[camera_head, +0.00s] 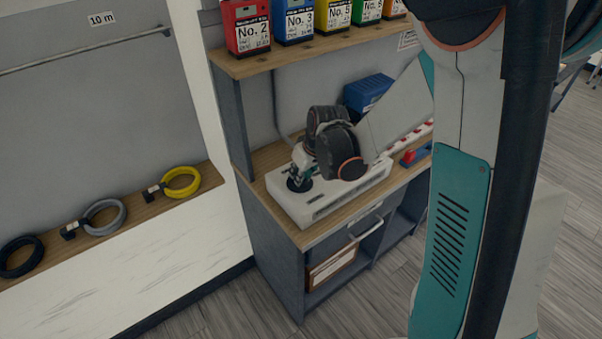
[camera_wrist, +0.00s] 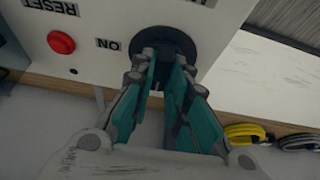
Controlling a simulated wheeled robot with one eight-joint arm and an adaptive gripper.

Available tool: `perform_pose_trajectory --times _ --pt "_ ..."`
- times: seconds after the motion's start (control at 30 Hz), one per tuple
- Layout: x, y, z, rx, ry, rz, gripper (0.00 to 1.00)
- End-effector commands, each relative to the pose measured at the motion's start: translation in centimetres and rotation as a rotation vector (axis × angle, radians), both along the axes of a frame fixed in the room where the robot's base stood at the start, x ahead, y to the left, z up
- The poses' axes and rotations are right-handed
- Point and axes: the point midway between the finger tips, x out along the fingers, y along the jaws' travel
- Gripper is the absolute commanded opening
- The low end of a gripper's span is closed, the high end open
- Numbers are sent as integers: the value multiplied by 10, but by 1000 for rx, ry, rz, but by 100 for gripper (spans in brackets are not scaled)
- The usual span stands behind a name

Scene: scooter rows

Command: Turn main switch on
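The main switch is a round black rotary knob on a white box. In the wrist view the knob (camera_wrist: 180,42) is at the top centre, beside an ON label (camera_wrist: 108,44). In the head view the white box (camera_head: 345,204) lies on the wooden bench, and the switch's dark disc (camera_head: 291,185) is near its left end. My gripper (camera_wrist: 162,74) has its two teal-padded fingers at the knob, one on each side of its dark middle. My gripper (camera_head: 300,177) also shows over the disc in the head view. The fingers partly hide the knob, so contact is unclear.
A red button (camera_wrist: 61,42) and a RESET label (camera_wrist: 52,6) are on the box beside the switch. A blue case (camera_head: 368,92) stands behind my arm. Coloured numbered boxes (camera_head: 292,22) stand on the shelf above. Cable coils (camera_head: 181,182) lie on the left ledge.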

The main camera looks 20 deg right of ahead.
Motion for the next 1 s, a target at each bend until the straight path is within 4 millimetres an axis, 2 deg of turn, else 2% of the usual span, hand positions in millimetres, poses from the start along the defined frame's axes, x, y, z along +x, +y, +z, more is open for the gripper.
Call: perform_pose_trajectory --times 0.27,0.47,1.0 --pt "0 0 0 0 0 -23 0" --pt "0 2 0 0 -1 -111 0" --pt "1 5 0 -2 -2 -589 0"
